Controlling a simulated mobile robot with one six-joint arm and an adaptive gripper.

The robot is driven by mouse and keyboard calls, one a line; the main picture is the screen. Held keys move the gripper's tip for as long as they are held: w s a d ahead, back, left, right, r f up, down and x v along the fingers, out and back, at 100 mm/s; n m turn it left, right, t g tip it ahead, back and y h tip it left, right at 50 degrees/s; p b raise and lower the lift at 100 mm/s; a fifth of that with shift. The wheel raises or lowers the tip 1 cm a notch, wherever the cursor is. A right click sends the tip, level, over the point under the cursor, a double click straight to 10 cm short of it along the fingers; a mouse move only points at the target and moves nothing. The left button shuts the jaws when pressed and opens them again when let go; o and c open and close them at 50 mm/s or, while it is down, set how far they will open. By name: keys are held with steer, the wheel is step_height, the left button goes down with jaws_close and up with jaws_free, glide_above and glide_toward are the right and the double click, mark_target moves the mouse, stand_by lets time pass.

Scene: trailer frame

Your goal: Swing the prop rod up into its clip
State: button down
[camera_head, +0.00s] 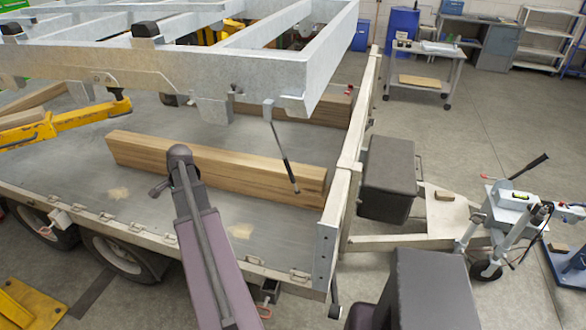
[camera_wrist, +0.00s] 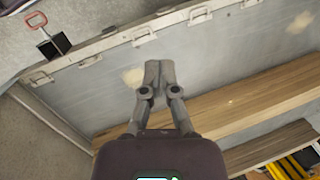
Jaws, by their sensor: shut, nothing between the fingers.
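The prop rod (camera_head: 283,152) is a thin dark rod hanging from a small grey bracket (camera_head: 268,107) under the raised galvanised frame (camera_head: 180,65). It slants down to the right, its lower end in front of the timber beam near the trailer's right end. I cannot make out the clip for certain; a grey plate (camera_head: 213,108) hangs from the frame's lower edge left of the rod. My gripper (camera_wrist: 158,70) is shut and empty, pointing down over the trailer bed. In the head view my arm's end is left of the rod, well apart from it. The rod is not in the wrist view.
A long timber beam (camera_head: 215,165) lies on the trailer bed (camera_head: 255,225); it also shows in the wrist view (camera_wrist: 245,100). A yellow arm (camera_head: 70,122) stands at left. The trailer's pale end board (camera_head: 352,150) rises right of the rod.

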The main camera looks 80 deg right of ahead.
steer(key=s+d+r+m+t+h+p, duration=0.15)
steer(key=s+d+m, duration=0.75)
steer(key=s+d, duration=0.9)
steer(key=s+d+r+m+h, duration=0.1)
steer(key=s+d+m, duration=0.3)
steer(key=s, duration=0.7)
steer(key=s+d+r+m, duration=0.1)
steer(key=s+d+m, duration=0.3)
steer(key=s+d, duration=0.3)
steer(key=s+t, duration=0.1)
steer(key=s, duration=0.3)
steer(key=shift+s+d+r+h+p, duration=0.2)
steer(key=shift+s+d+h+p, duration=0.15)
steer(key=shift+s+d+p, duration=0.05)
steer(key=shift+f, duration=0.1)
steer(key=b, duration=1)
glide_above(294, 182)
step_height(294, 182, down, 10)
steer(key=shift+s, duration=0.2)
steer(key=shift+w, duration=0.1)
